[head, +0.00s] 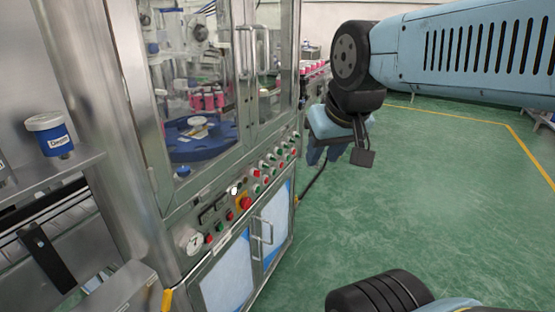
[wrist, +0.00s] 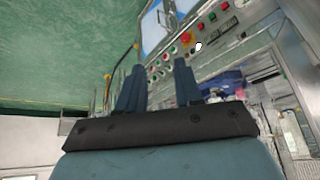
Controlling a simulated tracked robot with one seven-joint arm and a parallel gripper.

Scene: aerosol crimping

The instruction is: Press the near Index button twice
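The control panel (head: 240,196) runs along the sloped front of the steel machine. It carries a row of red, green and white buttons, a red emergency stop on yellow (head: 244,203) and a round white knob (head: 234,190). The labels are too small to read, so I cannot tell which button is the near Index one. My gripper (head: 324,156) hangs to the right of the panel's far end, apart from it and empty. In the wrist view its two blue fingers (wrist: 159,84) stand apart, with the panel (wrist: 190,42) beyond them, seen upside down.
Glazed doors (head: 195,100) above the panel enclose a blue turntable (head: 200,148). Door handles (head: 262,232) stick out below it. A gauge (head: 190,240) sits at the panel's near end. A blue-white can (head: 51,137) stands on the left ledge. Green floor (head: 440,200) is free at right.

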